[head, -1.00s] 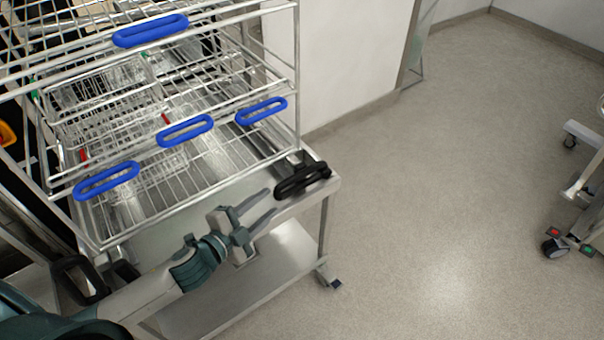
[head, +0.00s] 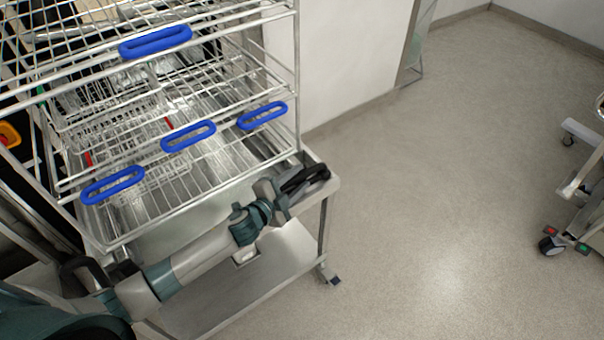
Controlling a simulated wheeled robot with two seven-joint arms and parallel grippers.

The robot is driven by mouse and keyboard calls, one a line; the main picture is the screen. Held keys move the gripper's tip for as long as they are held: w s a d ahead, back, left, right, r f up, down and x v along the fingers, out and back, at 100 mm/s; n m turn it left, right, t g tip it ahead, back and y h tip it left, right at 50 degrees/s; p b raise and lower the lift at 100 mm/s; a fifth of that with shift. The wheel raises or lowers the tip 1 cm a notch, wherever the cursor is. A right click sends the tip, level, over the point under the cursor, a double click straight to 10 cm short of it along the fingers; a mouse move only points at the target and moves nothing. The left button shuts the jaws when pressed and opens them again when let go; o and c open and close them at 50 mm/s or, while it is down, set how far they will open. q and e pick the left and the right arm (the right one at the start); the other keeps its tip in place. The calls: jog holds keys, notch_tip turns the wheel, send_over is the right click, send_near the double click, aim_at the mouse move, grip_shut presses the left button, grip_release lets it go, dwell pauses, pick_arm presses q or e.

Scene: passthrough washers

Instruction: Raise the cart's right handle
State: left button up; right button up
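The cart (head: 225,285) is a steel trolley with a lower shelf, standing under a wire rack. Its right handle (head: 318,173) is a black loop at the top right corner, partly covered by my gripper. My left gripper (head: 301,181) reaches in from the lower left, with its fingertips at this handle, overlapping it in the picture. Whether the fingers are closed on the handle cannot be made out. The other black handle (head: 75,268) is at the cart's left corner, partly behind my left arm. My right gripper is not in view.
The wire rack (head: 190,190) with several blue grips (head: 188,136) stands over the cart top. A white wall (head: 335,60) is behind. Open floor (head: 450,190) lies to the right. Another wheeled stand (head: 570,190) is at the far right edge.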

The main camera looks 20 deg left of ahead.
pick_arm(q)
jog(key=shift+x, duration=1.05)
grip_shut()
